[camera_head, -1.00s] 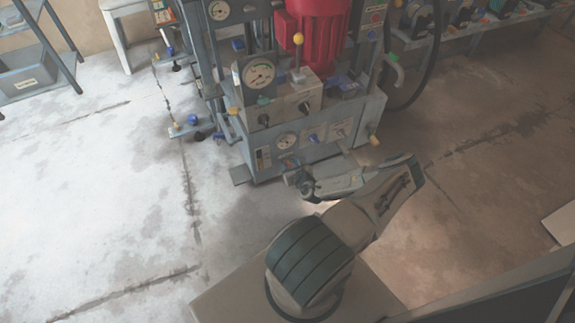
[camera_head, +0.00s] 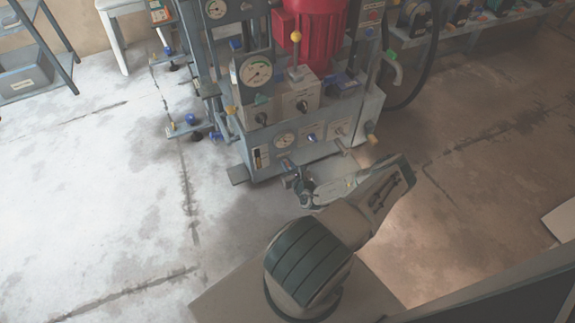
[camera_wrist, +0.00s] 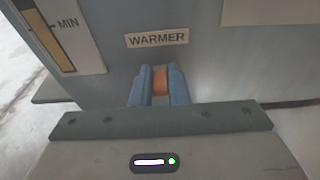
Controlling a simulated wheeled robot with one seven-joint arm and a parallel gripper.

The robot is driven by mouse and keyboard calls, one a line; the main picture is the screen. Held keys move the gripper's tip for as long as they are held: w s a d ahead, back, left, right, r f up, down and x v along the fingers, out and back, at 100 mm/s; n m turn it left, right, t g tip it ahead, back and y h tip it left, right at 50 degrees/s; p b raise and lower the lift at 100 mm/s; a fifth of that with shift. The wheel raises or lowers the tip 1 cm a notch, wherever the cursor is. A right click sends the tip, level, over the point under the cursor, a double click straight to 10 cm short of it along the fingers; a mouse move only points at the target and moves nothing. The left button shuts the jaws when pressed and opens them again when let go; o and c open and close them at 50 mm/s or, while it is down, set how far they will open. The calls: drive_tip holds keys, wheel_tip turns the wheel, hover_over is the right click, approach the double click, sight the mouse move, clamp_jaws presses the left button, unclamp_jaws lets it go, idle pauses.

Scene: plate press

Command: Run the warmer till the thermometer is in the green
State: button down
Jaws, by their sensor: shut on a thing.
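My gripper (camera_wrist: 162,84) is shut on a small orange-red control (camera_wrist: 160,80), gripped between its two blue fingers just below the WARMER label (camera_wrist: 157,39). In the head view my gripper (camera_head: 288,164) is at the lower front of the grey press machine (camera_head: 240,174).
A larger gauge (camera_head: 256,71) with coloured bands stands higher on the machine, beside a yellow-knobbed lever (camera_head: 296,38) and a red motor (camera_head: 315,35). A MIN-marked level glass (camera_wrist: 60,35) is left of the label.

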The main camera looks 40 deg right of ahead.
wheel_tip(320, 180, down, 2)
drive_tip(key=t+b, duration=0.3)
drive_tip(key=b, duration=0.1)
drive_tip(key=t+h+b, duration=0.1)
drive_tip(key=t+b, duration=0.2)
drive_tip(key=b, duration=0.1)
drive_tip(key=shift+s+a+f, duration=0.1)
drive_tip(key=shift+s+f, duration=0.05)
drive_tip(key=shift+f, duration=0.05)
drive_tip(key=shift+t+b, duration=0.3)
